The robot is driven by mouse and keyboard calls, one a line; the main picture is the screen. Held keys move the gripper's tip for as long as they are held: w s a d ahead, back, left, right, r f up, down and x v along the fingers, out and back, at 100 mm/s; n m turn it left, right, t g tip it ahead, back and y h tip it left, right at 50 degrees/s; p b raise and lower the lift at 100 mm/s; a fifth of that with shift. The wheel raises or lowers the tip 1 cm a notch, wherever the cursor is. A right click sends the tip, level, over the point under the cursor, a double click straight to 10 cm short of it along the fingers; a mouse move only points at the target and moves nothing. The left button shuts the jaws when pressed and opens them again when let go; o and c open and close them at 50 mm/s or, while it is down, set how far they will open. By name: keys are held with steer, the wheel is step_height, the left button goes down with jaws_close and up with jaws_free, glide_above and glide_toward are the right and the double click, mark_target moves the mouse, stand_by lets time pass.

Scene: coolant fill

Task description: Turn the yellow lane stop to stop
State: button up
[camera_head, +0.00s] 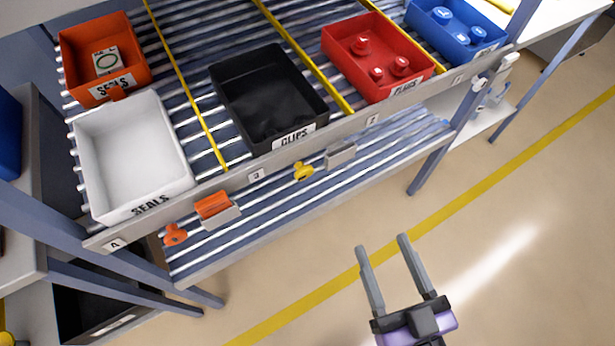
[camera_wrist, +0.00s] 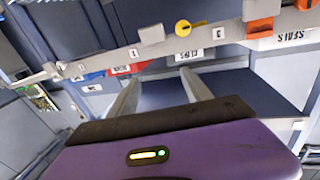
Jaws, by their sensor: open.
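The yellow lane stop (camera_head: 303,171) is a small knob with a short tab on the rack's front rail, below the black CLIPS bin (camera_head: 265,95). It also shows in the wrist view (camera_wrist: 183,27), where the scene is upside down and its tab points right. A grey block (camera_head: 340,156) sits beside it on the rail. My gripper (camera_head: 381,243) is open and empty, out in front of the rack and to the right of the lane stop. Its two fingers (camera_wrist: 160,78) are apart and touch nothing.
An orange lane stop (camera_head: 175,235) and an orange block (camera_head: 213,203) are further left on the rail. A white SEALS bin (camera_head: 183,172), an orange SEALS bin (camera_head: 72,65), a red bin (camera_head: 345,63) and a blue bin (camera_head: 470,43) stand on the rollers. The floor in front is clear.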

mark_target(305, 175)
steer(key=shift+w+a+f+n+g+y+p, duration=0.1)
steer(key=shift+w+a+f+n+g+y, duration=0.3)
steer(key=shift+w+a, duration=2.05)
steer(key=shift+w+a+f+n+g+y+p, duration=0.15)
steer(key=shift+w+a+f+n+y, duration=0.6)
steer(key=shift+w+a, duration=1.7)
steer(key=shift+w+a+f+n+g+y+p, duration=0.2)
steer(key=shift+w+a+f, duration=0.65)
steer(key=shift+w+a, duration=1.6)
steer(key=shift+w+d, duration=0.65)
steer(key=shift+c, duration=0.5)
jaws_close()
